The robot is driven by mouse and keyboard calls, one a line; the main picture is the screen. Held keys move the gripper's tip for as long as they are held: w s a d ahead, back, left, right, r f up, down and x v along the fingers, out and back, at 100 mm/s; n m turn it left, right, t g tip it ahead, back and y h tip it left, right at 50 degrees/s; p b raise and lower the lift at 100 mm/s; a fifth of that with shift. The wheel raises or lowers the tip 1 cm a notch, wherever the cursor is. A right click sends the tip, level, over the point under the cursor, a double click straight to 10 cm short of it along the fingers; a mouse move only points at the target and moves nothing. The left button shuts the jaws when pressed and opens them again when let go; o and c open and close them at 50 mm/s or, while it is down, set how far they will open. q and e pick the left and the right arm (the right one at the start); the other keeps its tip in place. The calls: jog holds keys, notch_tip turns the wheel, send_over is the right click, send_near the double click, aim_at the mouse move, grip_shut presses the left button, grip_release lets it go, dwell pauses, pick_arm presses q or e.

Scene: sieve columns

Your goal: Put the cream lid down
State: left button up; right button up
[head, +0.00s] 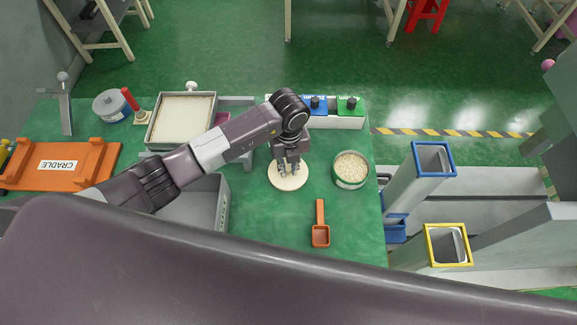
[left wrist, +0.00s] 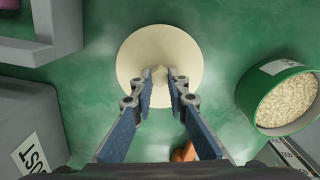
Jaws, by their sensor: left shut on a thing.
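The cream lid (head: 288,182) is a pale round disc over the green tabletop, in the middle of the head view. In the left wrist view the lid (left wrist: 185,50) lies flat below the fingers, with a small knob at its middle. My left gripper (head: 289,168) points down over the lid, and its fingertips (left wrist: 161,78) are shut on the knob. I cannot tell whether the lid touches the table or is just above it. My right gripper is not in view.
A green tub of pale grains (head: 351,170) stands just right of the lid. An orange scoop (head: 320,225) lies nearer me. A grey bin (head: 222,203) is to the left, and a tray (head: 183,118) is behind it. Blue-rimmed (head: 433,160) and yellow-rimmed (head: 448,246) columns stand right of the table.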

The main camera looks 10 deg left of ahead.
pick_arm(q)
jog(key=shift+f, duration=0.25)
jog(key=shift+f, duration=0.2)
jog(key=o, duration=0.8)
jog(key=shift+r, duration=0.1)
jog(key=shift+r, duration=0.1)
